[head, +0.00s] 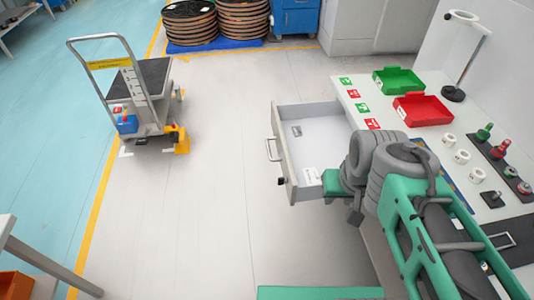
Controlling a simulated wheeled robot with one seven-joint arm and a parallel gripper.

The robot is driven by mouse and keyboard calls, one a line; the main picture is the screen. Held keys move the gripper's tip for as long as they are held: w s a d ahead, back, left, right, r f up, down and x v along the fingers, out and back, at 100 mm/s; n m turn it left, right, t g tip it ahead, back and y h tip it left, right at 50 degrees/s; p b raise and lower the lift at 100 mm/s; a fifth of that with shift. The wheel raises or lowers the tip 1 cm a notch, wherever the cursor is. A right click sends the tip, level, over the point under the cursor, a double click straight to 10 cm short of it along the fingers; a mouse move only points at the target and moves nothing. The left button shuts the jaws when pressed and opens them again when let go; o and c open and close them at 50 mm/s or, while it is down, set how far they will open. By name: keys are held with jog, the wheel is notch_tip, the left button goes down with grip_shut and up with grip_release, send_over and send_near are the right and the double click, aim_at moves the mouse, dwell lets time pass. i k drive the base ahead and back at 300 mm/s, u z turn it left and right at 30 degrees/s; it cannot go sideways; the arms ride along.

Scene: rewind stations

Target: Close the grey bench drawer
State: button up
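The grey bench drawer (283,150) stands pulled out to the left from under the bench top. Its bar handle (271,149) is on the front panel, facing left. My arm comes in from the lower right, and its grey and green end (336,184) overlaps the drawer's near right part. I cannot make out my gripper's two fingers clearly, or whether they touch the drawer. A small dark piece (281,181) shows at the near end of the front panel; I cannot tell what it is.
The bench top (350,104) carries a green tray (398,80), a red tray (422,109), white rolls and several fittings. A trolley (143,85) stands at the upper left. The floor left of the drawer is clear.

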aim_at(328, 130)
jog(key=u, duration=0.35)
jog(key=i, duration=0.5)
jog(key=z, duration=0.25)
jog(key=k, duration=0.3)
jog(key=u, duration=0.6)
jog(key=i, duration=0.2)
jog(key=u, duration=1.75)
